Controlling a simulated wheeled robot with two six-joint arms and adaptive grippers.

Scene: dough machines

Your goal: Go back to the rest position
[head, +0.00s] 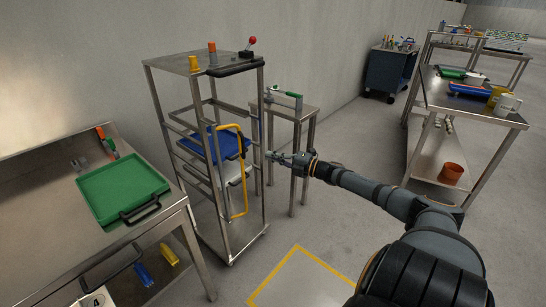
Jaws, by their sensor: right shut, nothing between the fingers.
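My right arm reaches in from the lower right of the head view. Its gripper (272,156) is shut and empty, beside the right side of a metal rack (229,238), near a yellow handle (246,180). I cannot tell whether the fingertips touch the rack. My left gripper is not in view.
The rack holds a blue tray (232,146). A green tray (105,192) lies on the metal table at left. A small metal stand (303,106) is just behind the gripper. A workbench (505,117) stands at right. The floor (345,225) between is clear.

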